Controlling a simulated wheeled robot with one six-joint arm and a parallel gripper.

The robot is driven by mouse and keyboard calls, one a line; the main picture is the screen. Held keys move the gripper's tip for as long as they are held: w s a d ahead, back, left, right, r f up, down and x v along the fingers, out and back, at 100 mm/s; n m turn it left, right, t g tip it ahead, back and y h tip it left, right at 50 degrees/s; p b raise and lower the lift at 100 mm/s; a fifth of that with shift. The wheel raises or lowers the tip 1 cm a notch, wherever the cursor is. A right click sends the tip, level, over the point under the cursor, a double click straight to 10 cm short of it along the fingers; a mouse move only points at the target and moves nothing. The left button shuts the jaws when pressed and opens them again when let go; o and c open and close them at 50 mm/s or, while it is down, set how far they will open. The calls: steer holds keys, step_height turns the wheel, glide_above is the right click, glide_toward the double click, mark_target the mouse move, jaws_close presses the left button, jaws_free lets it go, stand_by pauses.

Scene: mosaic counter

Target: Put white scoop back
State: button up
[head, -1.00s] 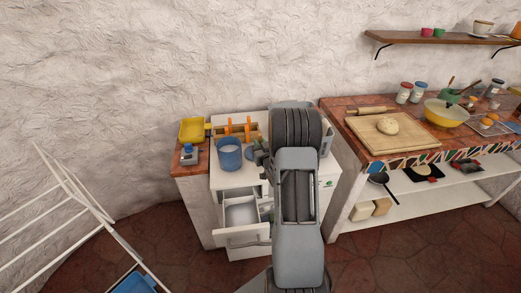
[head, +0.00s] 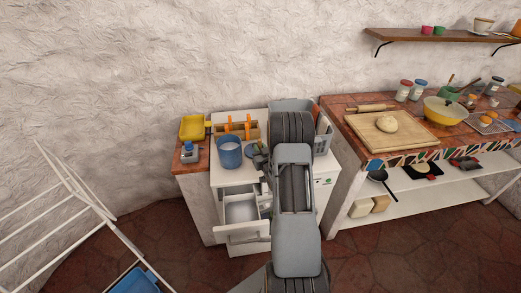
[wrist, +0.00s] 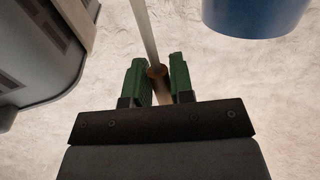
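My gripper (wrist: 158,75) shows in the wrist view with two green fingers close on either side of a thin pale rod with a brown end (wrist: 156,72). The rod appears to be the handle of the white scoop; its bowl is not visible. The white cabinet's top drawer (head: 243,238) is pulled open and shows white compartments. A blue pot (head: 230,156) stands on the cabinet top, and part of it shows at the upper right in the wrist view (wrist: 255,15).
A wooden holder (head: 222,141) with orange-handled tools stands behind the pot. A grey basket (head: 322,142) is to the right. A yellow tray (head: 192,127) is at left. The mosaic counter (head: 350,128) holds a board with dough. A white rack (head: 75,215) stands at lower left.

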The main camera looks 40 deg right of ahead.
steer(key=o, duration=0.4)
steer(key=shift+c, duration=0.2)
steer(key=shift+r, duration=0.15)
steer(key=shift+s+p, duration=0.1)
steer(key=shift+p, duration=0.2)
steer(key=b+v, duration=0.3)
steer(key=v, duration=0.8)
steer(key=w+a+r+n+g+y, duration=0.1)
steer(key=w+a+r+n+g, duration=0.1)
steer(key=a+r+g, duration=0.55)
steer(key=s+a+r+g+y, duration=0.1)
steer(key=s+a+r+g, duration=0.1)
steer(key=s+a, duration=0.6)
steer(key=s+a+r+g+y, duration=0.2)
steer(key=s+a+r, duration=0.3)
steer(key=s+a, duration=0.3)
steer(key=shift+r+n+g, duration=0.25)
steer(key=shift+n+g, duration=0.15)
steer(key=shift+g, duration=0.35)
